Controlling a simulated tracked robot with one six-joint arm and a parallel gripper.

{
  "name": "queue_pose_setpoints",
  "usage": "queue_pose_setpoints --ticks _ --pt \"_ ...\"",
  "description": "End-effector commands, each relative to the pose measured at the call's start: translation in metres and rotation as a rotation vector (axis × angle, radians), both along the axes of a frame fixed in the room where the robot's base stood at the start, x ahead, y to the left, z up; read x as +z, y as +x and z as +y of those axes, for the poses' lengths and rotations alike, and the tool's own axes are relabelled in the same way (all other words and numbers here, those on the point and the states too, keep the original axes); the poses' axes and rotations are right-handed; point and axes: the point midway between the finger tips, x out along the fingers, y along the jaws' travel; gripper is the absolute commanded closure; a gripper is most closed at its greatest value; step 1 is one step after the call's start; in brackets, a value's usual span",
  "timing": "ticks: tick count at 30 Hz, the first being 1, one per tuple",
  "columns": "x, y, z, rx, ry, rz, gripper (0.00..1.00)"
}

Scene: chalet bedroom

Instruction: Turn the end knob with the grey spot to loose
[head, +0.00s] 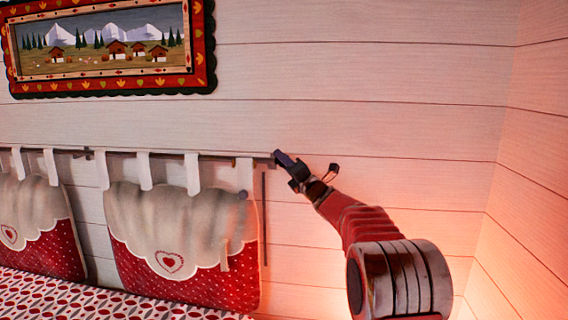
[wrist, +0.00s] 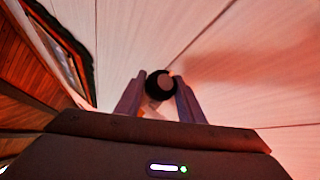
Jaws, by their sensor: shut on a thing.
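The end knob (wrist: 153,85) is a round dark knob with a grey spot (wrist: 165,85) on its face, seen in the wrist view. My gripper (wrist: 158,97) is shut on it, with one finger on each side. In the head view my gripper (head: 282,159) is at the right end of the dark rod (head: 215,157) on the wall. There the knob is mostly hidden by the fingers. I cannot tell from these views how far the knob is turned.
Cushions with red and grey covers (head: 185,255) hang from the rod by white loops. A thin dark bar (head: 264,220) hangs below the rod's end. A framed mountain picture (head: 110,50) is on the wall at upper left. The plank wall (head: 400,120) to the right is bare.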

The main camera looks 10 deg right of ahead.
Motion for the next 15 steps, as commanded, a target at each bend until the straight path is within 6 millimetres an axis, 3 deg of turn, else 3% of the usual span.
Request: queue_pose_setpoints --ticks 7,15 --pt "-0.0023 0.0006 -0.0013 -0.002 0.000 0.004 0.88" --pt "-0.0024 0.0007 -0.0013 -0.002 0.011 0.043 0.88"
